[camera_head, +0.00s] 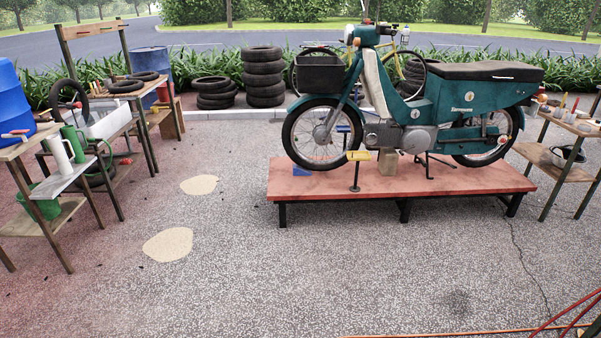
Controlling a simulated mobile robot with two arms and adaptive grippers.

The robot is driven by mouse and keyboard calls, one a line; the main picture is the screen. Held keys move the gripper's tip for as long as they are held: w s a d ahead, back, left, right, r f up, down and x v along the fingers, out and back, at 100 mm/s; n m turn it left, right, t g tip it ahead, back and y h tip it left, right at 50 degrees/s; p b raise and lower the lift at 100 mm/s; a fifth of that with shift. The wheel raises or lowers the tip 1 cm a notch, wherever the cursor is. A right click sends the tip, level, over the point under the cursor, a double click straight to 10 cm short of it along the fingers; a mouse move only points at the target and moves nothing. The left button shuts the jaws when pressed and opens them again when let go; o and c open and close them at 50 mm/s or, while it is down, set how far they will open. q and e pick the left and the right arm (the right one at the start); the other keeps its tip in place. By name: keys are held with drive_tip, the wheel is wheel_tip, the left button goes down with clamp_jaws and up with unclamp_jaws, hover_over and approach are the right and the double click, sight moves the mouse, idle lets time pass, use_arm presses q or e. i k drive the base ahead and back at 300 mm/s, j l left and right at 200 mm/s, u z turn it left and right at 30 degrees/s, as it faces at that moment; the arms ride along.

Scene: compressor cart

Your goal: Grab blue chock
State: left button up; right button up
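A small blue block, which looks like the blue chock (302,172), sits on the red platform (450,186) at its left end. It is low beside the front wheel (316,135) of the teal moped (455,95). The wheel hides part of it, and I cannot tell whether they touch. Neither of my grippers is in view.
A stand with a yellow top (358,156) rises beside the front wheel. A tan block (388,163) sits under the moped. Cluttered benches stand left (70,180) and right (565,165). Paved ground (260,270) before the platform is mostly clear; hoses (570,318) lie bottom right.

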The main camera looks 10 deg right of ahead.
sight(298, 170)
drive_tip(key=i+u, duration=0.1)
drive_tip(key=i, duration=0.6)
drive_tip(key=i+u, duration=0.1)
drive_tip(key=i, duration=0.55)
drive_tip(key=i+l+u, duration=0.15)
drive_tip(key=i, duration=0.55)
drive_tip(key=i+l+u, duration=0.1)
drive_tip(key=i, duration=0.55)
drive_tip(key=i+j+u, duration=0.15)
drive_tip(key=i, duration=1)
drive_tip(key=i+j+u, duration=0.1)
drive_tip(key=i, duration=1.05)
drive_tip(key=i+l+z, duration=0.1)
drive_tip(key=i+z, duration=0.5)
drive_tip(key=z, duration=0.2)
drive_tip(key=i+j+z, duration=0.15)
drive_tip(key=i+z, duration=0.25)
drive_tip(key=i+j+z, duration=0.2)
drive_tip(key=z, duration=0.25)
drive_tip(key=i+j+z, duration=0.25)
drive_tip(key=z, duration=0.15)
